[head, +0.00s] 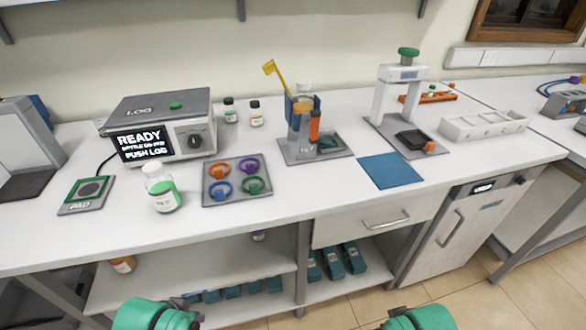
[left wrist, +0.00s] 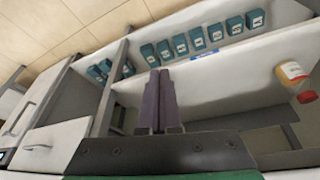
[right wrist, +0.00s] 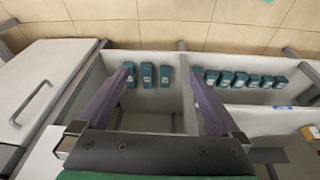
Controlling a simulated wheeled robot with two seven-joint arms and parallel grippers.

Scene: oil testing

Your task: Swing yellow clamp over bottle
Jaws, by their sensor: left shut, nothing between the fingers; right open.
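The yellow clamp (head: 272,72) is a raised arm on a stand (head: 314,148) at the middle back of the bench, tilted up and to the left. A clear bottle (head: 303,92) stands in the stand beside blue and orange parts, which partly hide it. The clamp is apart from the bottle top. My left gripper (head: 190,308) is low at the front, below the bench top; in the left wrist view its fingers (left wrist: 161,100) are together and empty. My right gripper is at the front right, and in the right wrist view its fingers (right wrist: 158,100) are wide apart and empty.
A grey device with a READY screen (head: 146,143), a bottle with green contents (head: 161,190) and a tray of coloured rings (head: 238,194) stand left of the stand. A blue mat (head: 391,171), a white press (head: 385,95) and a white rack (head: 485,124) are right.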

